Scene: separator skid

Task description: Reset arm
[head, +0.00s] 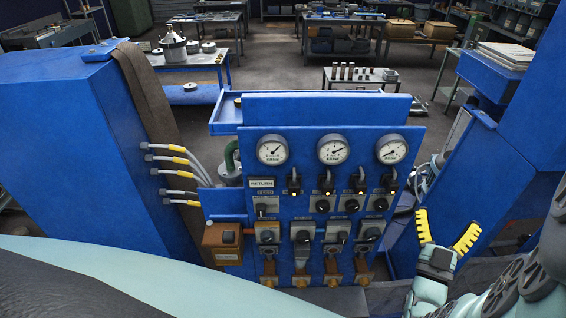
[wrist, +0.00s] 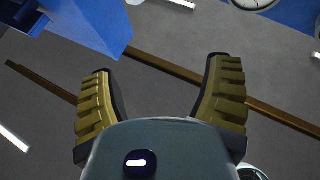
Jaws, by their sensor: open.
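My gripper (head: 446,232) shows at the right of the head view, in front of the right edge of the blue panel (head: 236,150). Its two yellow ridged fingers are spread wide with nothing between them. In the wrist view my gripper (wrist: 162,98) is also open and empty. Part of a gauge (wrist: 252,3) and of the blue panel shows at the top right there. My arm comes in from the right edge of the head view.
The panel carries three gauges (head: 332,149), several black knobs (head: 302,237) and an orange box (head: 222,242). Blue cabinets stand left (head: 75,150) and right (head: 540,100). Hoses (head: 175,160) run from the left cabinet. Tables (head: 343,18) stand behind, with open floor (head: 275,65) between.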

